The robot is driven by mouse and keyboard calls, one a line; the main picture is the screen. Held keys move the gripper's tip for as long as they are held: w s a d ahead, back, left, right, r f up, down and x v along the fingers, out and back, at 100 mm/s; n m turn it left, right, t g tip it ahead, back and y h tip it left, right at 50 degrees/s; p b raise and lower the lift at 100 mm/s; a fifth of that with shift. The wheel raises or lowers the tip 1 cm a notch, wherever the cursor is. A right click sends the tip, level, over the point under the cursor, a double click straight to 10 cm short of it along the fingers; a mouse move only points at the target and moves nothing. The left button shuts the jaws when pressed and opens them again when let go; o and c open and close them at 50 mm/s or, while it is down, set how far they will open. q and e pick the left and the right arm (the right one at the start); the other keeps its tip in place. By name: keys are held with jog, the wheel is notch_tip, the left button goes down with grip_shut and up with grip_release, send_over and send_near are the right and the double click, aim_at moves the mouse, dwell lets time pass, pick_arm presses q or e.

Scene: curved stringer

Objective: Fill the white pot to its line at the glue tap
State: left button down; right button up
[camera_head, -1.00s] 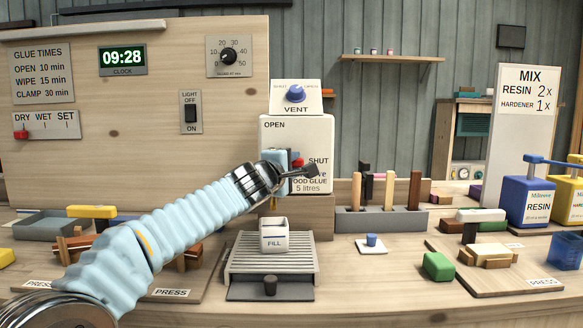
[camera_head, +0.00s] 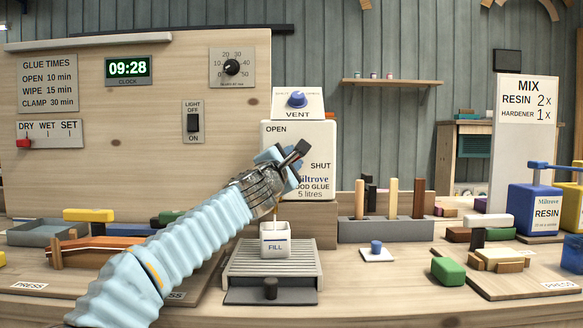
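The white pot (camera_head: 275,243), marked FILL, stands upright on the slatted grey tray (camera_head: 271,266), below the glue tap. A thin tan strand hangs between the tap area and the pot's mouth and looks like glue running in. The pot's line and the level inside cannot be made out. The white wood glue container (camera_head: 318,140) stands behind, with OPEN on its left and SHUT on its right. My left gripper (camera_head: 288,160) is at the tap in front of it and hides the tap handle. Whether its fingers are closed on the handle is unclear. My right gripper is out of view.
A blue vent knob (camera_head: 297,99) sits on top of the container. A grey rack (camera_head: 386,230) with wooden handles is to the right. A small blue-capped item (camera_head: 376,247) and a green block (camera_head: 447,271) lie on the bench. My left arm crosses the bench's left part.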

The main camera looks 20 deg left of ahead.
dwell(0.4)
pick_arm(q)
jog(key=c, duration=0.9)
grip_release()
jog(key=shift+b+v, duration=2.25)
jog(key=shift+v, duration=4.65)
